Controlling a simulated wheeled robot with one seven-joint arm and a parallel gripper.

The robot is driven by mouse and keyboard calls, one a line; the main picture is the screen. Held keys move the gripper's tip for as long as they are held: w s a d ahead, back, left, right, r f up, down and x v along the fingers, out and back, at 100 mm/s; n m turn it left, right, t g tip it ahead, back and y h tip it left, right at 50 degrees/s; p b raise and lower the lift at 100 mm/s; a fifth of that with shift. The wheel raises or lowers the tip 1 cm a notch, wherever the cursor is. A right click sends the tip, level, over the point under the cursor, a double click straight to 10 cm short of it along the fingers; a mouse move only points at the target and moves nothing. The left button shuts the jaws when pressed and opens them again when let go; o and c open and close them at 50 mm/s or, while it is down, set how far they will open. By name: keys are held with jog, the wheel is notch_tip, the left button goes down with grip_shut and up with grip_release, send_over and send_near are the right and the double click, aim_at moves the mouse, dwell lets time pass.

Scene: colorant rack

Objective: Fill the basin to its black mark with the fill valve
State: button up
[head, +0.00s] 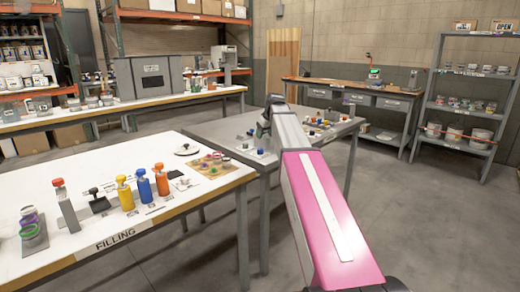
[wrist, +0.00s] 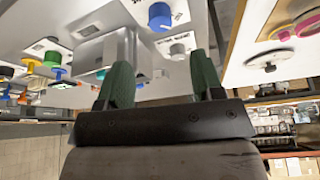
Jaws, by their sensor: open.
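My gripper (wrist: 163,75) is open and empty, its two green fingers apart in the wrist view. In the head view my gripper (head: 264,128) is over the grey table, partly hidden by my arm. A grey box-like vessel (wrist: 88,52), perhaps the basin, shows beyond the left finger. I cannot make out a black mark or a water level. A blue knob (wrist: 159,16) on a pale labelled plate and a grey knob (wrist: 177,49) show beyond the fingers. I cannot tell which is the fill valve. Neither finger visibly touches a knob.
A white FILLING table (head: 100,222) with yellow, blue and orange bottles stands at left. The grey table (head: 212,128) holds several small coloured items. A workbench (head: 345,92) and a shelf rack (head: 470,78) stand behind. Floor at right is clear.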

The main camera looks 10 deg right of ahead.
aim_at(261, 149)
jog(key=x, duration=1)
jog(key=shift+s, duration=0.1)
